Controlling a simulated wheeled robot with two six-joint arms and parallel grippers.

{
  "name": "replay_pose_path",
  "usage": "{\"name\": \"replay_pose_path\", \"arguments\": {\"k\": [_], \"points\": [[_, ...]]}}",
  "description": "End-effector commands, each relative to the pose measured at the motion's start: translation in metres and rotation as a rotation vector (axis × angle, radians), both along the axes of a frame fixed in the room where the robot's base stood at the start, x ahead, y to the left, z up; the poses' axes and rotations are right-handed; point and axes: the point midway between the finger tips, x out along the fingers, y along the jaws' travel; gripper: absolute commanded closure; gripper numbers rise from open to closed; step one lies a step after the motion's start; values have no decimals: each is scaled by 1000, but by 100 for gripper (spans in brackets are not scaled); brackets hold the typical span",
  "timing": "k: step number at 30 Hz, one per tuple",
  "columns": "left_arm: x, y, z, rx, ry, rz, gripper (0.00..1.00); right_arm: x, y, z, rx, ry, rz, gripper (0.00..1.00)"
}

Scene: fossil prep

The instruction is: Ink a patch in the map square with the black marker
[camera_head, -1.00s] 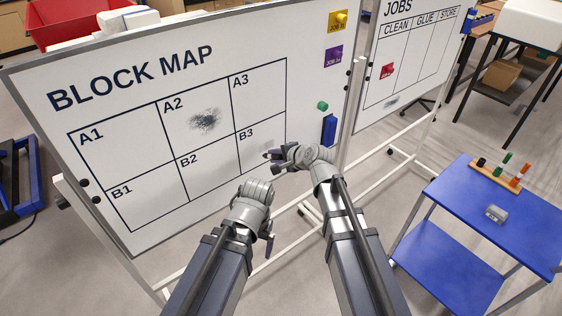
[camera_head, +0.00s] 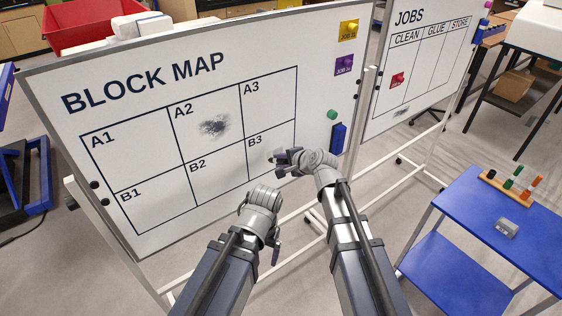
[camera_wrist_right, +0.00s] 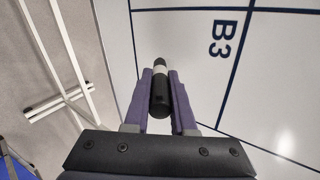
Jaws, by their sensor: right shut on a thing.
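My right gripper (camera_head: 276,157) is shut on the black marker (camera_wrist_right: 160,95), in front of square B3 of the block map (camera_head: 215,150). In the right wrist view the marker lies between the fingers (camera_wrist_right: 160,98), its white band and dark far end pointing towards the whiteboard. I cannot tell whether its end touches the board. Square A2 bears a dark scribbled patch (camera_head: 214,126). The B3 label (camera_wrist_right: 222,38) also shows in the wrist view. My left gripper (camera_head: 274,240) hangs below the board; its jaws are too hidden to judge.
A green magnet (camera_head: 332,114) and a blue eraser-like block (camera_head: 339,138) are on the board's right side. The jobs board (camera_head: 420,65) stands beyond. A blue table (camera_head: 470,215) at right carries a marker rack (camera_head: 508,190) and a grey block (camera_head: 506,228).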

Motion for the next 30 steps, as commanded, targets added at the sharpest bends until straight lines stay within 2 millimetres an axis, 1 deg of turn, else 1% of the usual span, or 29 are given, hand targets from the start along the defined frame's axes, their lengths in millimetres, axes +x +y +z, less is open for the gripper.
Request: {"name": "replay_pose_path", "arguments": {"k": [25,30], "points": [[0,0,0,0,0,0,8,14,10,0,0,0,0,100],[0,0,0,0,0,0,8,14,8,0,-1,0,-1,100]]}}
